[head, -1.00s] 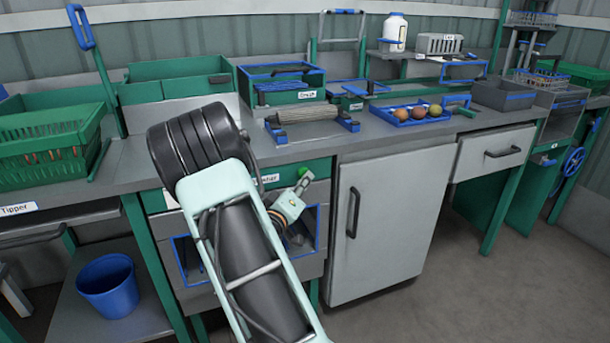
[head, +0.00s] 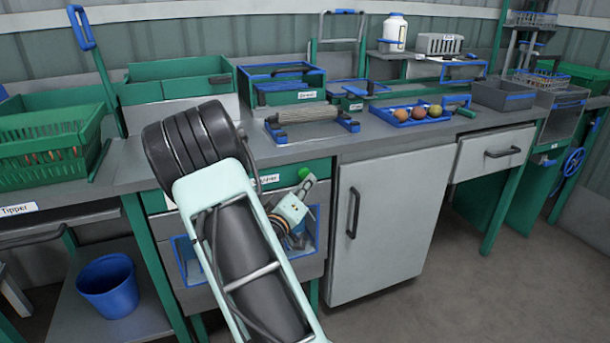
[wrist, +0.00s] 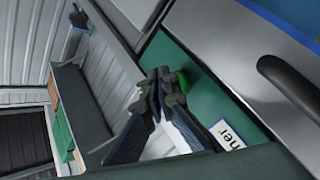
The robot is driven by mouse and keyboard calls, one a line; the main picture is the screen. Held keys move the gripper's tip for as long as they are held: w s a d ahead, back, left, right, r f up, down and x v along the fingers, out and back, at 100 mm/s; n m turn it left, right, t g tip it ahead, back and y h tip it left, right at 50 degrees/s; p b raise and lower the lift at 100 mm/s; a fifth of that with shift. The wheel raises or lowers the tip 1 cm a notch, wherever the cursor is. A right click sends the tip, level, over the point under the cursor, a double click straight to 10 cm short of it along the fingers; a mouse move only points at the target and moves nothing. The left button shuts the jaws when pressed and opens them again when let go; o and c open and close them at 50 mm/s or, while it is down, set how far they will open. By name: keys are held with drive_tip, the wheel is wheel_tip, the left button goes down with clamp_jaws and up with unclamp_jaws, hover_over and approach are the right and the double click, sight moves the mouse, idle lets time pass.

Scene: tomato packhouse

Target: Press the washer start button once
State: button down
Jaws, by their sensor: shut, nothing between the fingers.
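The green round start button (head: 304,173) is on the green front panel of the washer (head: 320,168), right of a white label (head: 269,179) whose text is partly hidden. In the wrist view the button (wrist: 184,82) shows just behind and right of the fingertips, partly covered by them. My gripper (head: 309,181) is shut and empty, its fingertips close to the button. In the wrist view my gripper (wrist: 160,76) has its fingertips together in front of the green panel. I cannot tell whether they touch the button.
A grey cabinet door with a dark handle (head: 353,212) is right of the washer. Above, the worktop holds a roller unit (head: 308,127) and a blue tray (head: 395,119) of tomatoes. A blue bucket (head: 108,288) stands on the lower left shelf. The floor at right is clear.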

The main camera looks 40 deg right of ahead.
drive_tip(key=shift+s, duration=0.15)
drive_tip(key=s, duration=0.2)
drive_tip(key=s+a, duration=0.1)
drive_tip(key=s, duration=0.1)
drive_tip(key=shift+s+a, duration=0.1)
drive_tip(key=shift+s, duration=0.2)
idle(0.9)
